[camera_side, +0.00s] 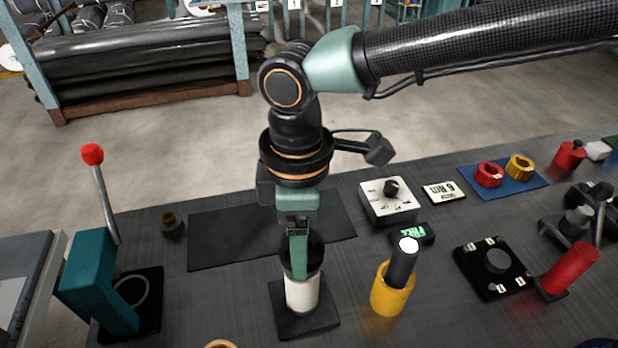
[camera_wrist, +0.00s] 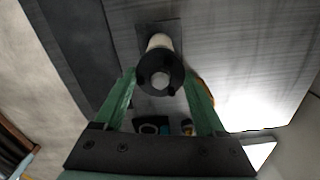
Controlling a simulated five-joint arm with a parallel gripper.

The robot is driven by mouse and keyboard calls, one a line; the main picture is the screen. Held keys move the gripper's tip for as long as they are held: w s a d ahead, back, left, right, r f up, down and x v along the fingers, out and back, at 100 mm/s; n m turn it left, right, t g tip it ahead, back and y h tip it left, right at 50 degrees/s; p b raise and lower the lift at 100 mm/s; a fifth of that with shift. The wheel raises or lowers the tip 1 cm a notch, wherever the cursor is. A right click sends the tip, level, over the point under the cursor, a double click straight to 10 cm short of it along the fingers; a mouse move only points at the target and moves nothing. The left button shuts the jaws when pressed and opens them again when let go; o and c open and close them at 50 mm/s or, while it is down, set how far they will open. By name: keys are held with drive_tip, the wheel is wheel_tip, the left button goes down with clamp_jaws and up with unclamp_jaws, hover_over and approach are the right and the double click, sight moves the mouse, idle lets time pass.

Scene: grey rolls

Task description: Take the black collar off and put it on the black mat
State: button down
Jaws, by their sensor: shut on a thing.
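The black collar (camera_side: 316,257) sits around the upper part of a white post (camera_side: 302,294) that stands on a dark square base (camera_side: 325,322). My gripper (camera_side: 300,265) points straight down with its green fingers on either side of the collar and is shut on it. In the wrist view the collar (camera_wrist: 148,64) lies between the fingertips, with the pale post top showing through its middle. The black mat (camera_side: 222,240) lies flat and empty behind the post, partly hidden by my arm.
A yellow cylinder with a black handle (camera_side: 390,292) stands close to the right of the post. A dial box (camera_side: 388,202) and small display (camera_side: 414,234) are behind it. A teal lever stand (camera_side: 98,280) is at the left. The mat's left part is clear.

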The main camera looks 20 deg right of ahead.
drive_tip(key=shift+r, duration=0.2)
wheel_tip(320, 180, up, 20)
drive_tip(key=shift+f, duration=0.15)
idle(0.5)
drive_tip(key=shift+f, duration=0.1)
drive_tip(key=shift+f, duration=7)
hover_over(319, 227)
drive_tip(key=f, duration=0.1)
wheel_tip(319, 227, down, 14)
drive_tip(key=shift+d+f, duration=0.1)
drive_tip(key=shift+f, duration=2.8)
drive_tip(key=shift+f, duration=0.15)
